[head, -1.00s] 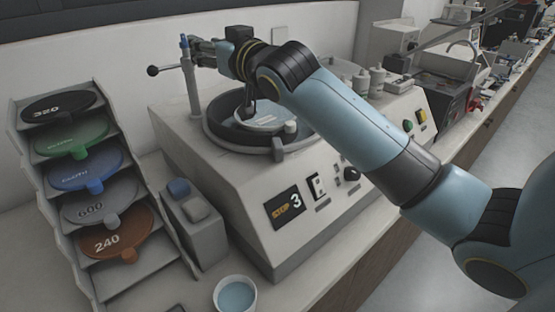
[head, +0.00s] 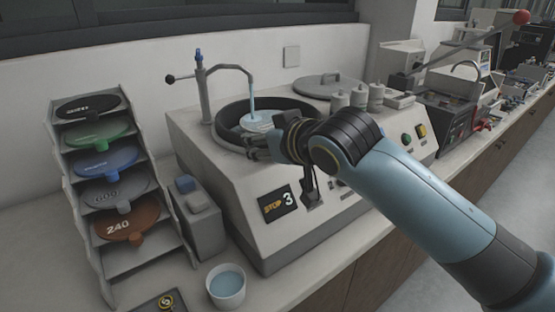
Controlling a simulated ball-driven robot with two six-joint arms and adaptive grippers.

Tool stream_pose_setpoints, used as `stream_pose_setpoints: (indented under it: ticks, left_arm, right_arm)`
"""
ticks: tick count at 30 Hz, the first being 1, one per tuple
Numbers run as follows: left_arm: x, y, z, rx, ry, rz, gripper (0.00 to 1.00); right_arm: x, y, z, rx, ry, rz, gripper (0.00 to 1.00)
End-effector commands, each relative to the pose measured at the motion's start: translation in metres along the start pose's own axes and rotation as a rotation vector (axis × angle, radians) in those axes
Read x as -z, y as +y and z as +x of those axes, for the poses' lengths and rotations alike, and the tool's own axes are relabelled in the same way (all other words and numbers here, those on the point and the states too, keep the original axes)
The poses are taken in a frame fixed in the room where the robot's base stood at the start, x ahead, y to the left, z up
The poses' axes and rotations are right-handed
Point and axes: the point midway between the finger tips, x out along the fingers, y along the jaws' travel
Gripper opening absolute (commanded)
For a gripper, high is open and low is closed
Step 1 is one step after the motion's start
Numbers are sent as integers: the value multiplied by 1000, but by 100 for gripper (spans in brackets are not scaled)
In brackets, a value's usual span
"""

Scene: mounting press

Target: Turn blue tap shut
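The blue tap (head: 198,55) is a small blue knob on top of a grey upright post (head: 206,98) at the back left of the polishing machine. The post carries a black-balled side lever (head: 171,78) and a curved spout (head: 235,67). A pale blue stream of water (head: 252,100) comes down from the spout into the round bowl (head: 228,113). My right gripper (head: 258,148) is at the front of the bowl, lower and to the right of the tap, apart from it. Its fingers are small and partly hidden, so their opening is unclear. My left gripper is not in view.
A rack of coloured discs (head: 150,260) stands at the left. A grey box with blue and grey pads (head: 198,225) stands beside the machine (head: 240,205). A cup of blue liquid (head: 226,287) is in front.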

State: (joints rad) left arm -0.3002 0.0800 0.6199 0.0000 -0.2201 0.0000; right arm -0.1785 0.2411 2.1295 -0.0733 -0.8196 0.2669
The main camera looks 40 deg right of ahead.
Motion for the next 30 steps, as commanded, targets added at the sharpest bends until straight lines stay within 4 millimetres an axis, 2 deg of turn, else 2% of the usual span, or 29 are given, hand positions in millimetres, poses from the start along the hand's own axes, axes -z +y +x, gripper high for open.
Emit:
stream_pose_setpoints:
  ticks: [7,23,26,29,30]
  left_arm:
    - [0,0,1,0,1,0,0]
    - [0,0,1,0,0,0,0]
    - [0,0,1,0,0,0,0]
    - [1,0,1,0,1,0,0]
    - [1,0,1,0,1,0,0]
  right_arm:
    - [-19,-1,-5,-2,-55,-8,34]
    - [-21,-2,-5,-3,-60,-3,34]
    - [-9,-8,-5,30,-6,71,34]
    - [21,-38,-9,192,118,313,34]
    - [38,-50,-14,281,176,457,34]
